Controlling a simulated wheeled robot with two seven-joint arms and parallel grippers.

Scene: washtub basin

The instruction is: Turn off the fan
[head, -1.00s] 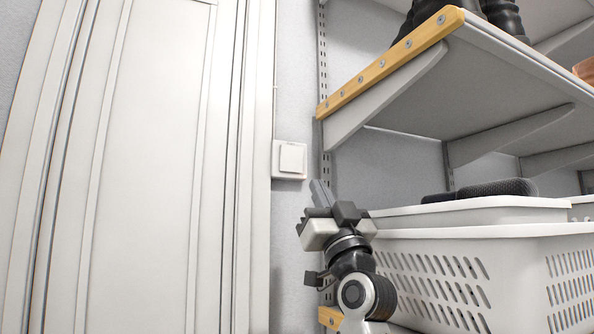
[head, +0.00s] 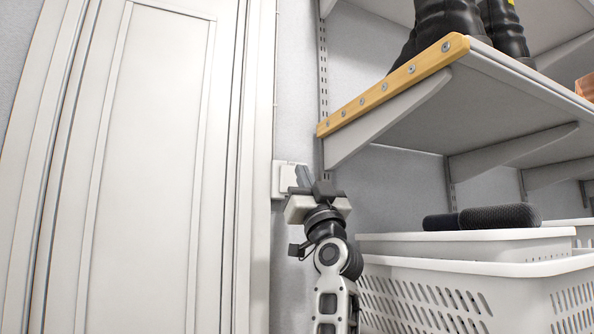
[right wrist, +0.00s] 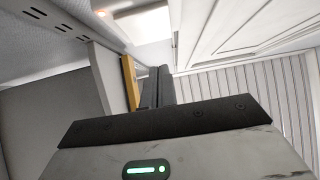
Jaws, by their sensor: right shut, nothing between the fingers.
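A white wall switch (head: 283,179) sits on the grey wall between the door frame and the shelves. No fan is in view. My right gripper (head: 301,174) is shut and empty, its fingers pointing up in front of the switch's right part and hiding some of it. I cannot tell whether the fingertips touch it. In the right wrist view the closed fingers (right wrist: 157,84) point towards a white plate (right wrist: 150,22) that looks like the switch, with a reddish glow at its upper left. My left gripper is not in view.
A white panelled door (head: 150,180) fills the left. To the right, a grey shelf with a yellow wooden edge (head: 390,85) juts out above my right gripper, holding black boots (head: 445,35). White baskets (head: 440,300) stand below it, close to my right arm.

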